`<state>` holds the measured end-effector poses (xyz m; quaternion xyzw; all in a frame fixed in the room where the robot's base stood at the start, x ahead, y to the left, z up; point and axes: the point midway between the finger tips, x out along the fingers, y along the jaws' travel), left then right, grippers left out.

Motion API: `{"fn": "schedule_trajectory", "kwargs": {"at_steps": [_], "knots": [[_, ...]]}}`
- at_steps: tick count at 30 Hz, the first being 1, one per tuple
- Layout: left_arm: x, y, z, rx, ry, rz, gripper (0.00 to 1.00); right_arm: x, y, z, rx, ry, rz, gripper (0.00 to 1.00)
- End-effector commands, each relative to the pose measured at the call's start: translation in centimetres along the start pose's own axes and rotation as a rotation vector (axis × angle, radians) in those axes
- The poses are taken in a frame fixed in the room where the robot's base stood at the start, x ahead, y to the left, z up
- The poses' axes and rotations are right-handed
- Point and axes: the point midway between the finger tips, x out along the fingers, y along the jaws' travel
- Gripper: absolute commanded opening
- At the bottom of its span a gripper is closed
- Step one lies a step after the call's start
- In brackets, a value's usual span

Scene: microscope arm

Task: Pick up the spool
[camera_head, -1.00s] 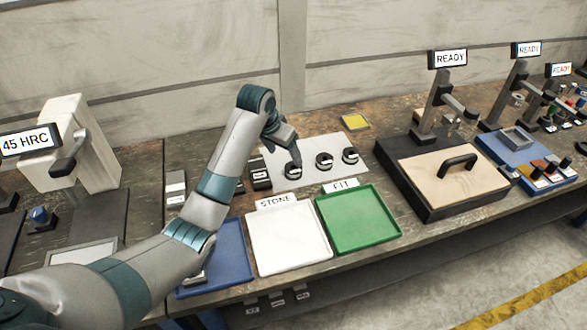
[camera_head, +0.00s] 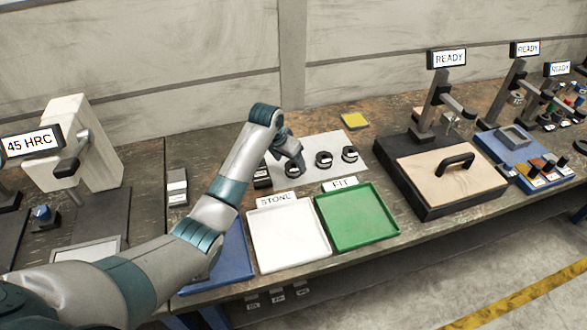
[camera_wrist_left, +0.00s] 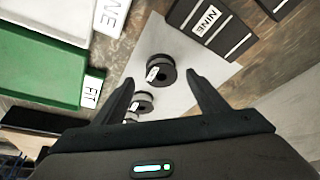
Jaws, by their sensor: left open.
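Several dark spools with white labels stand on a pale mat (camera_head: 339,142). The nearest spool in the head view (camera_head: 292,170) is partly covered by my left gripper (camera_head: 298,163). Two others, a middle spool (camera_head: 324,159) and a right spool (camera_head: 350,154), stand clear of it. In the left wrist view my left gripper (camera_wrist_left: 161,80) is open, its two fingers on either side of one upright spool (camera_wrist_left: 160,69), with nothing held. Another spool (camera_wrist_left: 143,102) shows behind it, nearer the palm. Whether a finger touches the spool cannot be told. My right gripper is not in view.
A white tray marked STONE (camera_head: 288,240), a green tray marked FIT (camera_head: 358,217) and a blue tray (camera_head: 235,262) line the front edge. Dark labelled blocks (camera_wrist_left: 212,22) lie beside the mat. A microscope stand (camera_head: 435,110) and a wooden-lidded box (camera_head: 450,182) stand right.

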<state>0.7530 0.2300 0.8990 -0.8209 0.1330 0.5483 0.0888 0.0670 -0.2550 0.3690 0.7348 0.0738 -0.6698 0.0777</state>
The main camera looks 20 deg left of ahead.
Motion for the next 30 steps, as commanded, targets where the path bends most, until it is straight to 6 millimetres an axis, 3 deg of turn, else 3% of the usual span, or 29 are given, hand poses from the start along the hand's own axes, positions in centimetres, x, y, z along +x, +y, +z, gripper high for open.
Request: {"fn": "schedule_trajectory", "kwargs": {"at_steps": [7, 15, 30], "knots": [[2.1, -0.1, -0.5, -0.001, -0.002, 0.001, 0.66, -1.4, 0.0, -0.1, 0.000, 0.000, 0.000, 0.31], [4.3, -0.2, -0.4, -0.001, -0.001, -0.001, 0.66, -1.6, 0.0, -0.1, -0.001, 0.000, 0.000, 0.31], [4.4, -0.2, -0.3, 0.000, 0.000, -0.001, 0.66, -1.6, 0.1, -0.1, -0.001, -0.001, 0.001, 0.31]]}}
